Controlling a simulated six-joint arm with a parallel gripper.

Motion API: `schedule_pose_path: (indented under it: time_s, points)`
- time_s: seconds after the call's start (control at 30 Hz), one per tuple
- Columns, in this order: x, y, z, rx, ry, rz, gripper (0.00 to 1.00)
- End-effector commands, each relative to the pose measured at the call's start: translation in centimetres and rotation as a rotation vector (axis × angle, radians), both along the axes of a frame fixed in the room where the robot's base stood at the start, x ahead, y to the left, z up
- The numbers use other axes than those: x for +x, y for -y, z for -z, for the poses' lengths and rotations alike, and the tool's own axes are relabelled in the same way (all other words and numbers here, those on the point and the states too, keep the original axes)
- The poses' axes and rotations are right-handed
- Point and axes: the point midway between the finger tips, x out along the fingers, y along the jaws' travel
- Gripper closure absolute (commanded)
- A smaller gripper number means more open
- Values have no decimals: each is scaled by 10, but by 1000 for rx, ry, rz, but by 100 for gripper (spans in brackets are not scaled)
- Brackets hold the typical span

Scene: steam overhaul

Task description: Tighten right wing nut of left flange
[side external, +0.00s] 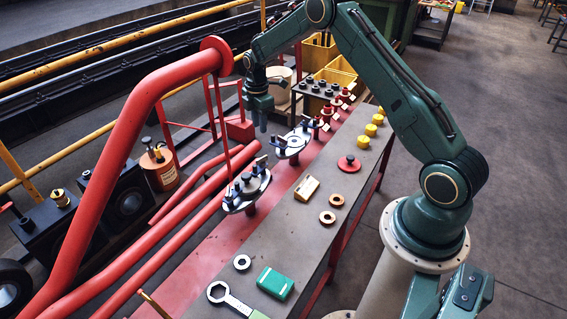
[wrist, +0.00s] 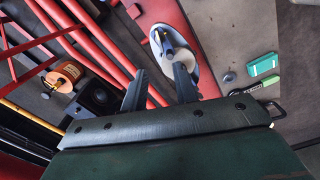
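Two oval grey flanges stand along the red strip beside the bench. The left flange (side external: 240,203) is nearer the camera and carries dark upright fittings, among them wing nuts (side external: 261,161). The second flange (side external: 291,151) sits farther back to the right. My gripper (side external: 263,127) points down, above and left of the second flange, and appears clear of both. In the wrist view my gripper (wrist: 160,72) has its two fingers apart with nothing held. A flange (wrist: 187,29) with a blue-lit upright fitting shows beyond the fingertips; I cannot tell which flange it is.
Thick red pipes (side external: 140,110) rise on the left. An orange can (side external: 159,171) stands left.

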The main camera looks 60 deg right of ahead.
Motion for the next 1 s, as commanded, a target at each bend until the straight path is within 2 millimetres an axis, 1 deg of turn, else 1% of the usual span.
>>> schedule_pose_path:
  time_s: [0.1, 0.33, 0.53, 0.67, 0.77, 1.0]
  points:
    - [0, 2, -2, 6, 2, -46, 71]
    - [0, 2, -1, 7, 1, -56, 71]
    - [0, 2, 7, 7, -1, -55, 71]
    - [0, 2, 19, 7, -1, -54, 71]
    - [0, 2, 31, 7, -2, -54, 71]
    - [-1, 2, 68, 8, -2, -54, 71]
